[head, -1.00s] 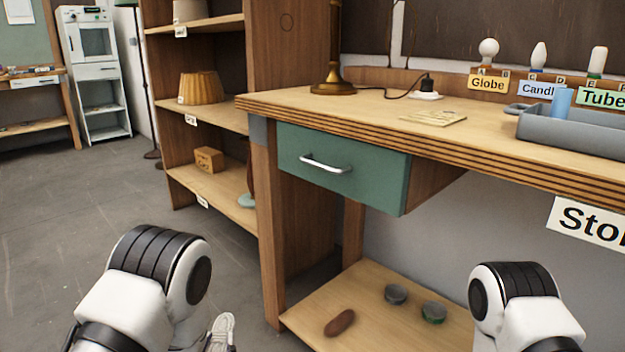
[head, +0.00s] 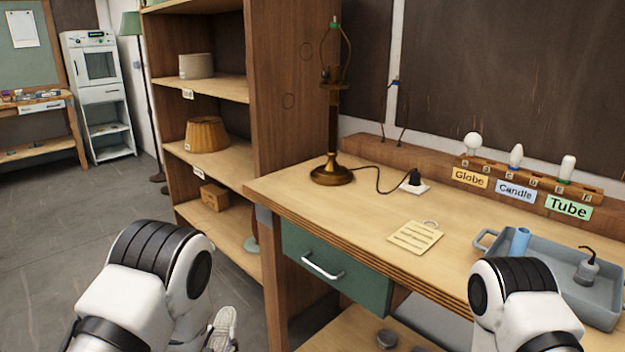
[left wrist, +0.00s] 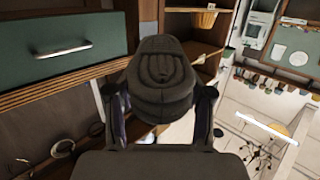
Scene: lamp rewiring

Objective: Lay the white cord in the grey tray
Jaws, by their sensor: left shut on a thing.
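The white cord (head: 222,330) is a pale coiled bundle low in the head view, beside my left arm. In the left wrist view a bundle (left wrist: 160,75), dark in shadow, sits between the fingers of my left gripper (left wrist: 160,95), which is shut on it. The gripper is in front of the workbench and below its top, out to the left of the tray. The grey tray (head: 486,240) lies on the bench at the right, partly hidden by my right arm. It holds a blue cylinder (head: 520,241) and a dark grey fitting (head: 587,268). My right gripper is out of view.
A brass lamp (head: 332,170) stands at the bench's back left, its dark cord running to a plug (head: 414,180). A yellow note (head: 416,236) lies left of the tray. A bulb rack (head: 530,178) stands behind. A green drawer (head: 335,268) is under the bench edge.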

